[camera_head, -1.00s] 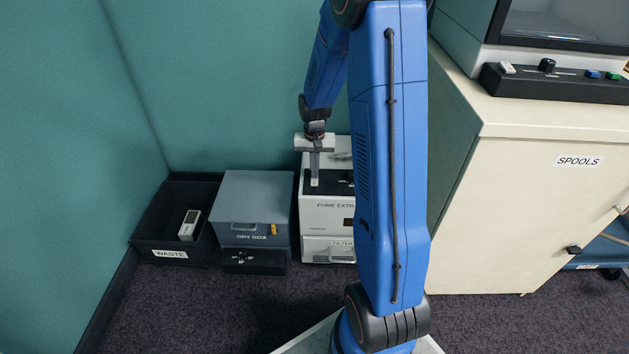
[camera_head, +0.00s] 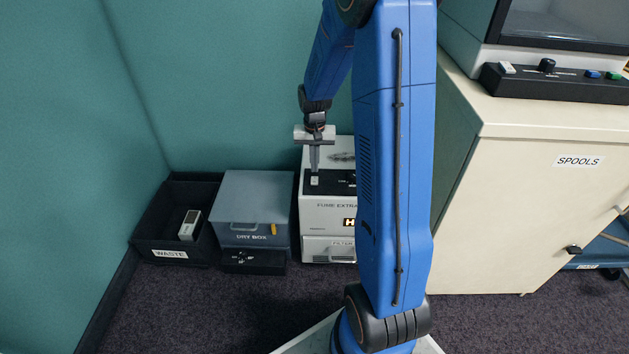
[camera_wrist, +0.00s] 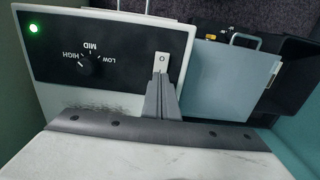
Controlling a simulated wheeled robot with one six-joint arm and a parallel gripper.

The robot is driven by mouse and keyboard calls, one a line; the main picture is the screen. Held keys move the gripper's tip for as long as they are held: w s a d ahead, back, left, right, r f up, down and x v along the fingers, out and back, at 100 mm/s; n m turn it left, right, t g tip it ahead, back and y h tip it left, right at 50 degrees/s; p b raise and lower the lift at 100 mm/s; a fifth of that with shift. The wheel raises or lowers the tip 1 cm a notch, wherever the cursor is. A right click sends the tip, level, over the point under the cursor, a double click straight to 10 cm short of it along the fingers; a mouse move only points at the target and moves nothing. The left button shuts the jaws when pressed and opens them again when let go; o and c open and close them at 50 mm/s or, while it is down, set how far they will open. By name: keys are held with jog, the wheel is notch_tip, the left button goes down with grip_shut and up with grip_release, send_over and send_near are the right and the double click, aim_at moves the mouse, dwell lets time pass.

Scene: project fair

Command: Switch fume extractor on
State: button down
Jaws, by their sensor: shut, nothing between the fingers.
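The fume extractor (camera_head: 325,215) is a white box on the floor against the teal wall, partly hidden behind my arm. Its black top panel (camera_wrist: 130,40) carries a pale rocker switch (camera_wrist: 161,62), a knob (camera_wrist: 85,66) marked LOW, MID and HIGH, and a lit green lamp (camera_wrist: 33,29). Its front display (camera_head: 349,223) is lit, with an "H" visible and the rest hidden. My gripper (camera_head: 314,168) is shut and empty, pointing down just above the switch. In the wrist view its fingertips (camera_wrist: 160,82) appear beside the switch's near end; I cannot tell whether they touch.
Left of the extractor stand a grey dry box (camera_head: 257,195) and a black waste bin (camera_head: 150,225) holding a small pale device (camera_head: 189,225). A cream spools cabinet (camera_head: 540,200) stands at the right. Dark carpet (camera_head: 200,310) in front is free.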

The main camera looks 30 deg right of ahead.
aim_at(315, 178)
notch_tip(315, 178, up, 4)
jog(key=shift+f, duration=0.15)
dwell(0.4)
dwell(0.4)
jog(key=s+a+r+n+t, duration=0.1)
jog(key=s+a+r+n, duration=0.1)
jog(key=s+a+r, duration=0.4)
jog(key=s+a+r+n+t, duration=0.1)
jog(key=s+a+r, duration=0.3)
jog(key=s+r, duration=0.45)
jog(key=s+a+r+n+t, duration=0.1)
jog(key=s+a+r+n, duration=0.1)
jog(key=s, duration=0.6)
jog(key=s+a+r+n+t, duration=0.1)
jog(key=s+a+r, duration=0.1)
jog(key=s, duration=0.5)
jog(key=shift+s+a+n+t, duration=0.4)
jog(key=shift+a, duration=0.5)
